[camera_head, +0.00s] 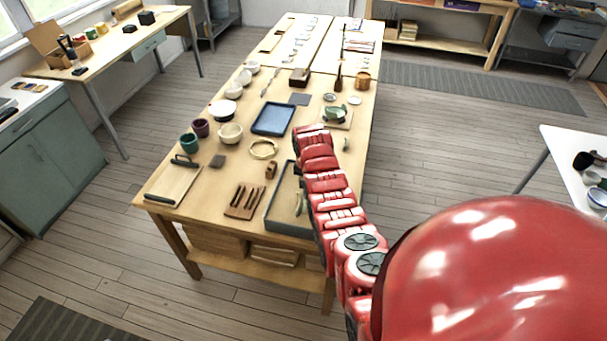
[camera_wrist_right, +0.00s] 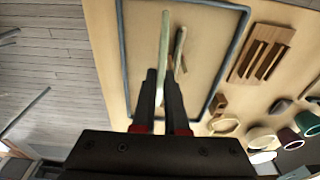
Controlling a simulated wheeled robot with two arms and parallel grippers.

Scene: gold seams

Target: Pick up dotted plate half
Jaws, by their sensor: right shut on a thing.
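In the right wrist view my right gripper (camera_wrist_right: 162,76) is shut on a thin, pale green piece (camera_wrist_right: 164,38), seen nearly edge-on. It looks like a plate half, but no dots show from this angle. A second pale, curved piece (camera_wrist_right: 181,48) lies just beside it in the shallow dark-rimmed tray (camera_wrist_right: 123,45). In the head view the tray (camera_head: 272,206) is at the table's near right, with one pale piece (camera_head: 299,204) visible in it. My red right arm covers the tray's right side and hides the gripper there. My left gripper is not in view.
A small wooden block (camera_head: 271,170), a pale ring-shaped dish (camera_head: 263,149), several bowls and cups, and a blue tray (camera_head: 273,119) are farther back. Bare tabletop shows between them.

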